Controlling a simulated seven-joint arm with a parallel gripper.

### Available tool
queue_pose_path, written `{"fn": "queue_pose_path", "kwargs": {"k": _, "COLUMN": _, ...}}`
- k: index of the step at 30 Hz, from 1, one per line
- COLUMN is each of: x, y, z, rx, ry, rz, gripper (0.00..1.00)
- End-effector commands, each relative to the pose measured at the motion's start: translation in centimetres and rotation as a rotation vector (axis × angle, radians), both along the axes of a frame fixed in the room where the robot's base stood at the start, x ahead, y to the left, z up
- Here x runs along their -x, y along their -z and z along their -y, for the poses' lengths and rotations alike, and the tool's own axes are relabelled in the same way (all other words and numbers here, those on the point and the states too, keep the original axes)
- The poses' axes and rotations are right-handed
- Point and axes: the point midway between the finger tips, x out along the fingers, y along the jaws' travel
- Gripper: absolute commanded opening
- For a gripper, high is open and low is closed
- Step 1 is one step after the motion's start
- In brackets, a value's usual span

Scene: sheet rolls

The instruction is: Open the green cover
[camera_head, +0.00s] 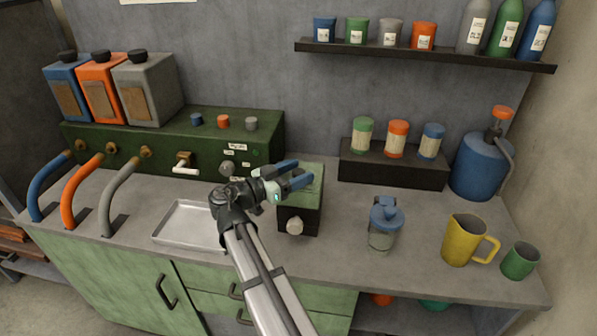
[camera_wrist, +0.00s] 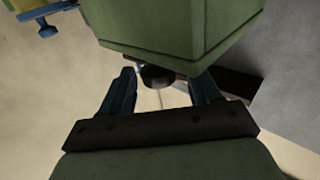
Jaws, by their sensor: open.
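The green cover (camera_head: 314,177) is the flat green top of a small dark box (camera_head: 310,217) at the middle of the counter. It looks shut. The box has a pale round knob (camera_head: 294,227) low on its front. My gripper (camera_head: 295,174), with blue fingers, is open and empty at the left part of the cover; I cannot tell whether it touches. In the wrist view, my gripper (camera_wrist: 165,75) has its fingers apart below a green boxy body (camera_wrist: 185,30). A dark round thing (camera_wrist: 158,77) shows between the fingers, partly hidden; I cannot tell what it is.
A metal tray (camera_head: 190,224) lies left of the box, partly behind my arm. A long green machine (camera_head: 130,150) stands behind. A lidded clear jar (camera_head: 382,238), a yellow mug (camera_head: 461,243) and a green cup (camera_head: 520,262) stand right. Counter between box and jar is clear.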

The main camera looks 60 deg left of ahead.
Motion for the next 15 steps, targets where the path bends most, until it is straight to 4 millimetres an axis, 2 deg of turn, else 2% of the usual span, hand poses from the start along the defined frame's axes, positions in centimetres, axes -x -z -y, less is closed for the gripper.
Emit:
{"fn": "queue_pose_path", "kwargs": {"k": 4, "x": -0.70, "y": 0.01, "z": -0.01, "rx": 0.000, "ry": -0.001, "rz": 0.000, "gripper": 0.62}}
{"fn": "queue_pose_path", "kwargs": {"k": 13, "x": -0.79, "y": 0.01, "z": 0.00, "rx": 0.000, "ry": -0.001, "rz": 0.000, "gripper": 0.62}}
{"fn": "queue_pose_path", "kwargs": {"k": 15, "x": -0.78, "y": 0.01, "z": 0.00, "rx": 0.000, "ry": -0.001, "rz": 0.000, "gripper": 0.55}}
